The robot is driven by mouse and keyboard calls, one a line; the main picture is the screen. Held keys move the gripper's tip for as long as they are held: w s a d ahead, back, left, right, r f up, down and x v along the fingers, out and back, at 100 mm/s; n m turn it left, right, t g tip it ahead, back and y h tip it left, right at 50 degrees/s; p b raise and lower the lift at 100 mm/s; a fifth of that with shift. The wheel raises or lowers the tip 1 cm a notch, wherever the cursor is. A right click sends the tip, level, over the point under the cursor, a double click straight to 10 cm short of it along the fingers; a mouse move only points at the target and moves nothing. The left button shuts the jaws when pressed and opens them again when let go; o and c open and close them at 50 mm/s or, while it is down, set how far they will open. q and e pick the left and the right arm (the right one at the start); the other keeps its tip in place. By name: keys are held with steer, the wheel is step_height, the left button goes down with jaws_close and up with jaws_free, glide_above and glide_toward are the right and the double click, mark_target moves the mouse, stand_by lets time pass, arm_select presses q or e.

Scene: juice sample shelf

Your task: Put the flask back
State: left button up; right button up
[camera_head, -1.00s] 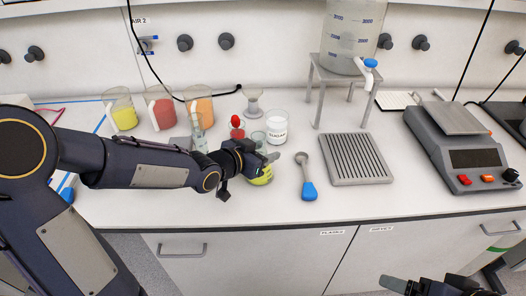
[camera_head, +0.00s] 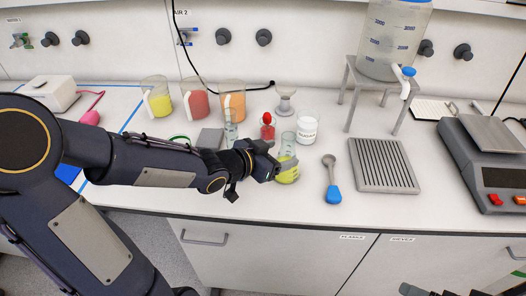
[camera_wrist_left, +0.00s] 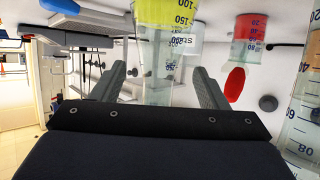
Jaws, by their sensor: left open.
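The flask (camera_head: 287,174), clear with yellow-green liquid in its lower part, stands upright on the bench near the front edge. The left gripper is open; whether a finger touches the glass is not clear. My right gripper (camera_head: 430,289) shows only in part at the lower right edge.
Behind the flask stand a sugar beaker (camera_head: 308,130), a small red-filled vessel (camera_head: 268,132) and a clear cylinder (camera_head: 231,128). Jugs of yellow, red and orange (camera_head: 232,102) juice stand further back. A blue-handled spoon (camera_head: 331,180) and a ribbed grey tray (camera_head: 384,168) lie to the right.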

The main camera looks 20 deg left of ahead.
arm_select(q)
steer(key=p+v, duration=0.2)
steer(key=v, duration=0.4)
steer(key=shift+s+p, duration=0.15)
steer(key=shift+p, duration=0.15)
steer(key=shift+a, duration=0.1)
